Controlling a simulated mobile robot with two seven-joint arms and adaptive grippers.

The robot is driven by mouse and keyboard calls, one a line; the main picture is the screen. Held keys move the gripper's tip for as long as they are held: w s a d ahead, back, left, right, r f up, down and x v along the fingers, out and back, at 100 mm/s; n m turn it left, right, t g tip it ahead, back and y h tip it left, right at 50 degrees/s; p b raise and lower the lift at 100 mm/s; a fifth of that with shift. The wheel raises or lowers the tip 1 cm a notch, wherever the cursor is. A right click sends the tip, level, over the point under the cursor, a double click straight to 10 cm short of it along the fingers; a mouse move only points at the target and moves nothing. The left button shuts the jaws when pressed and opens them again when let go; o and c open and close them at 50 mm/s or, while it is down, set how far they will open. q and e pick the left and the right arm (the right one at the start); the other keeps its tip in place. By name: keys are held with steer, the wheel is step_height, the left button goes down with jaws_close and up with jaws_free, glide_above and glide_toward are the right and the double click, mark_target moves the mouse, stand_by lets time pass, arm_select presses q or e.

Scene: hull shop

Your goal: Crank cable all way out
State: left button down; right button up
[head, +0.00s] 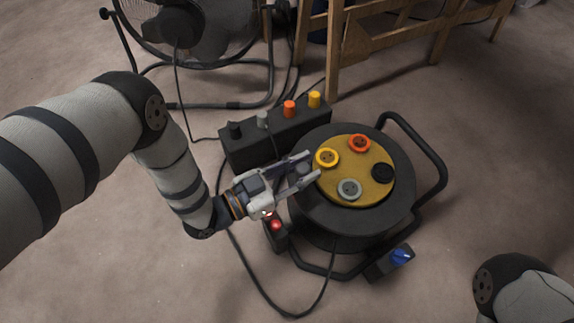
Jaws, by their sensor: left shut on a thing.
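A black cable reel (310,213) stands on the floor in a tubular frame. Its tan top disc (372,187) carries yellow, orange, black and grey round sockets. My left gripper (308,168) is at the reel's upper left edge, shut on a small part that its fingers mostly hide; I take it for the crank knob. The black cable (258,284) leaves the reel at the front and loops on the floor to the left. My right gripper is out of view; only part of my right arm shows at lower right.
Behind the reel is a black box (243,153) with black, grey, orange and yellow plugs. A red-lit box (277,236) and a blue-topped box (389,262) flank the frame. A fan (180,30) and wooden trestle (365,42) stand behind. Floor is clear at front left.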

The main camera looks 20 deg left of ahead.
arm_select(q)
steer(key=c, duration=1.3)
jaws_free()
steer(key=v, duration=1.2)
